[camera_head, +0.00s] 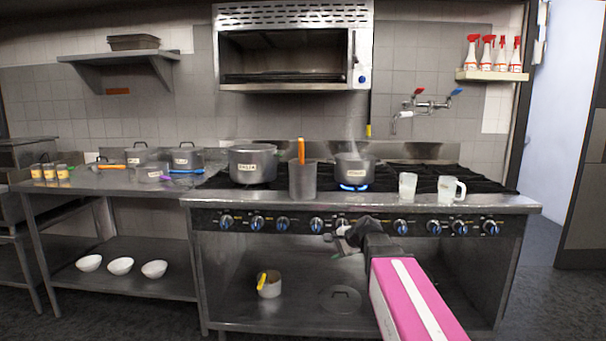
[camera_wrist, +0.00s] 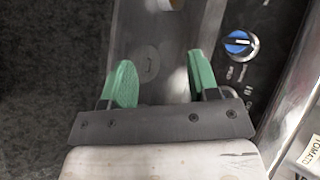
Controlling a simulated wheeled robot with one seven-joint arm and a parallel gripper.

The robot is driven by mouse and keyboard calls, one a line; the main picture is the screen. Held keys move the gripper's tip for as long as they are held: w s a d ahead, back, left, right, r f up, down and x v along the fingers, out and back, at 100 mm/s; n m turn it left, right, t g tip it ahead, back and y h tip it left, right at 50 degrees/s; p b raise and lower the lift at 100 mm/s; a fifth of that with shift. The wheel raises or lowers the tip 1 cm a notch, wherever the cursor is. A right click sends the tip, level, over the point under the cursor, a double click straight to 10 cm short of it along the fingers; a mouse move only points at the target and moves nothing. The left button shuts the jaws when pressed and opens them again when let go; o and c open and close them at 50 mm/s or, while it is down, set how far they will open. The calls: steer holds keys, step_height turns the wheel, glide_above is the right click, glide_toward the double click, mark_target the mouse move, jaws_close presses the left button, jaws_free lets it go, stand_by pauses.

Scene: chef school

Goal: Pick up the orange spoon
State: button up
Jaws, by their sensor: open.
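An orange handle (camera_head: 301,150) stands upright out of a tall metal container (camera_head: 302,181) at the stove's front edge; its lower end is hidden inside. Another orange-handled utensil (camera_head: 112,166) lies on the left table, too small to tell its shape. My gripper (camera_head: 338,244) is in front of the stove's knob panel, below and to the right of the tall container. In the wrist view its green fingers (camera_wrist: 161,75) are apart with nothing between them. No orange thing shows in the wrist view.
A pot (camera_head: 354,169) sits over a lit blue flame. A larger pot (camera_head: 253,164) and two pale mugs (camera_head: 407,186) (camera_head: 450,189) are also on the stove. A stove knob (camera_wrist: 240,43) is close to my gripper. A small pot (camera_head: 270,285) stands on the lower shelf.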

steer(key=w+a+r+m+t+y, duration=0.1)
steer(key=w+a+r+m+y, duration=0.15)
steer(key=r, duration=0.45)
steer(key=w+a+r+m+t+y, duration=0.1)
steer(key=w+r+m+t, duration=0.15)
steer(key=r, duration=0.55)
steer(key=m+t+y, duration=0.2)
steer(key=m+y, duration=0.1)
steer(key=m, duration=0.2)
glide_toward(302, 162)
steer(key=w+a, duration=0.1)
steer(key=w+a+r, duration=0.2)
steer(key=a, duration=0.1)
steer(key=shift+w+a, duration=0.1)
steer(key=x, duration=0.5)
steer(key=shift+w, duration=0.15)
steer(key=c, duration=1)
